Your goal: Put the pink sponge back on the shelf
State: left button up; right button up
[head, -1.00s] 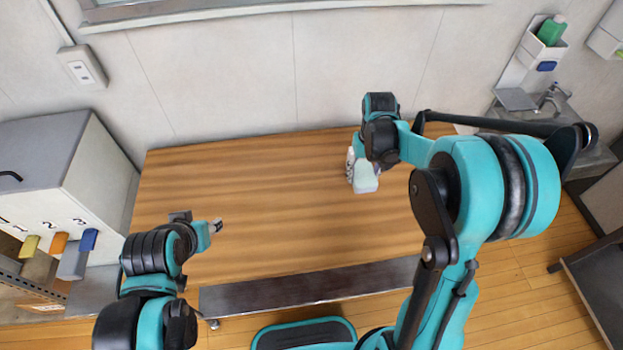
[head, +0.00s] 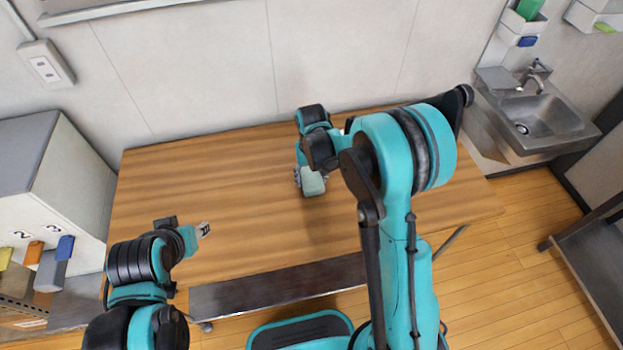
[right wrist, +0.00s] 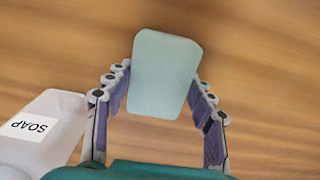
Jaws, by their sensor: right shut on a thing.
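No pink sponge shows; the block in my right gripper (right wrist: 162,92) looks pale mint green. My right gripper is shut on this pale green sponge (right wrist: 165,75), with a finger on each side of it. The sponge also shows in the head view (head: 313,184), over the wooden table (head: 240,200). I cannot tell how high it is held. My left gripper (head: 204,229) is over the table's left part, apart from the sponge; its fingers are too small to read. A dark metal shelf unit (head: 592,268) is partly in view at the right edge.
A white bottle marked SOAP (right wrist: 45,125) is close beside my right gripper. A steel sink (head: 545,115) is at the back right, with a wall holder (head: 522,28) above it. A grey-white cabinet (head: 60,180) stands left. The table's middle is bare.

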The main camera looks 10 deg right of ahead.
jog(key=shift+s+r, duration=0.1)
jog(key=o, duration=1.2)
